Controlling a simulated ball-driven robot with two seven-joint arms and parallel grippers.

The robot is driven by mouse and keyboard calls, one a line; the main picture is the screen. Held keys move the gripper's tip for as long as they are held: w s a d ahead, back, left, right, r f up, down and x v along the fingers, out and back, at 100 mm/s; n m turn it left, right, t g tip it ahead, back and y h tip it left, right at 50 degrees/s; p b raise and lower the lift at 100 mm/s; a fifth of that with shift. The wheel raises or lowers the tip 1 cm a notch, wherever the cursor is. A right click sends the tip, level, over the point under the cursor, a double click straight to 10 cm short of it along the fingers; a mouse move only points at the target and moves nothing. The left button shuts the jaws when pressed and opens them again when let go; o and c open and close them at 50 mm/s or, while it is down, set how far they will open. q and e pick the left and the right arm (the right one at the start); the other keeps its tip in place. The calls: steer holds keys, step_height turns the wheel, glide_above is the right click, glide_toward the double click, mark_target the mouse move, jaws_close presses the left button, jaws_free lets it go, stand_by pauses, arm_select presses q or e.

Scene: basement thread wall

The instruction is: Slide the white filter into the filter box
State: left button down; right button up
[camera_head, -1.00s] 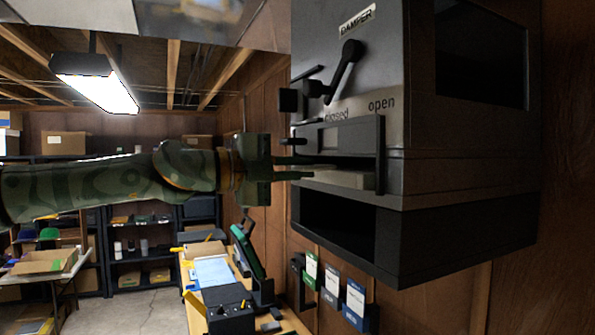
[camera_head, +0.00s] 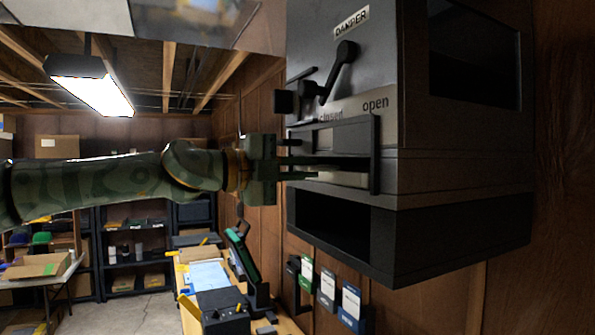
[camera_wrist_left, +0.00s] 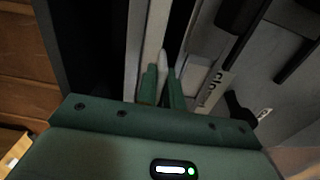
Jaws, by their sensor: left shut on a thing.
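The dark filter box (camera_head: 440,165) is on the wood wall at the right. A dark frame (camera_head: 375,155) stands out from its front, around the slot area. My left gripper (camera_head: 305,167) reaches in from the left with its fingers at that slot. In the left wrist view my left gripper (camera_wrist_left: 162,85) is shut on a thin pale edge, the white filter (camera_wrist_left: 161,60). A pale strip also shows low in the slot in the head view; I cannot tell how deep the filter sits. My right gripper is not in view.
The damper lever (camera_head: 340,70) and the closed/open label plate (camera_head: 350,108) are just above the slot. A dark open bay (camera_head: 335,222) lies below. Several tagged holders (camera_head: 328,288) hang under the box. A workbench (camera_head: 205,255) stands lower left.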

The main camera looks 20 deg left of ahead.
arm_select(q)
steer(key=shift+w+d, duration=0.15)
steer(key=shift+w, duration=0.05)
steer(key=c, duration=1.5)
jaws_free()
steer(key=shift+o, duration=0.2)
